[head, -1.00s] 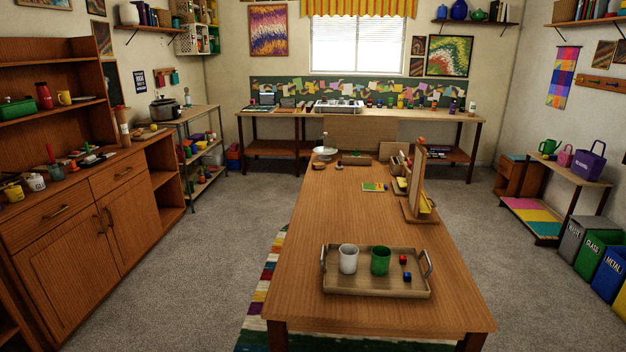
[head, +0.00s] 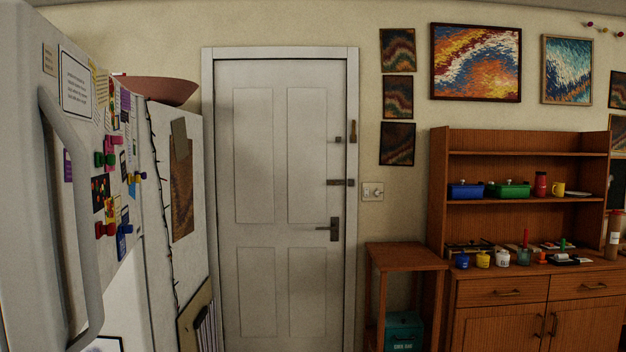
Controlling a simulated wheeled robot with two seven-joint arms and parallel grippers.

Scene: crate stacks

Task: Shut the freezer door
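A white fridge-freezer door (head: 60,215) stands upright very close at the left edge of the head view. It has a long curved vertical handle (head: 82,230) and is covered with magnets and papers. Its left part runs out of the picture. Beyond it a second white upright surface (head: 205,215) carries a dark string and a hanging board. I cannot tell from this view which panel is the freezer's or how far any door stands open. Neither of my grippers is in view.
A closed white room door (head: 280,200) is in the middle. A reddish-brown bowl (head: 160,90) sits on top of the white unit. A small wooden stand (head: 405,257) and a wooden hutch cabinet (head: 530,275) stand to the right. The floor is out of view.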

